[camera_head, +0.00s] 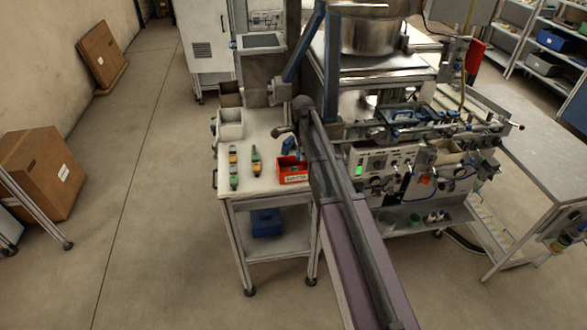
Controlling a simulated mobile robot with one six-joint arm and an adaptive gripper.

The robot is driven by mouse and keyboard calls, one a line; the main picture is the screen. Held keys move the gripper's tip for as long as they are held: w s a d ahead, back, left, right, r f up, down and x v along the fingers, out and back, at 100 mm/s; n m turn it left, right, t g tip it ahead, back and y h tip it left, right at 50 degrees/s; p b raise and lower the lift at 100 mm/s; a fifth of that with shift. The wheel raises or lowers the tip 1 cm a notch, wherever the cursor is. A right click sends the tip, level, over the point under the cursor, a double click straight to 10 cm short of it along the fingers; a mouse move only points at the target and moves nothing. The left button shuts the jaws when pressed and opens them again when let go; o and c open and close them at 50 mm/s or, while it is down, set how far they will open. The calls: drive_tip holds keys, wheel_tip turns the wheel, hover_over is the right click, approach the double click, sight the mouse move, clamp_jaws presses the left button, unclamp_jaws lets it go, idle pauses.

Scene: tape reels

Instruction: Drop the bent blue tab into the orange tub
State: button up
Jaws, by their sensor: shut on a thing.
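The orange tub (293,178) stands at the right front of the white bench top, with a white label on its front. My arm reaches up from the bottom of the picture, and my gripper (284,132) is at its far end, small, above and behind the tub. The bent blue tab (289,144) shows as a small blue shape just below my gripper, which is shut on it. The fingertips are too small to make out. The arm hides part of the space right of the tub, and the tub's inside is hardly visible.
A pale bin (230,124) is at the back left. The machine (385,165) stands close on the right. A blue box (265,222) is on the lower shelf.

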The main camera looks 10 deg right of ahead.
drive_tip(key=w, duration=0.3)
drive_tip(key=shift+w+r, duration=0.1)
drive_tip(key=shift+r, duration=0.2)
drive_tip(key=shift+f, duration=0.2)
drive_tip(key=shift+f+b, duration=2.85)
drive_tip(key=o, duration=0.8)
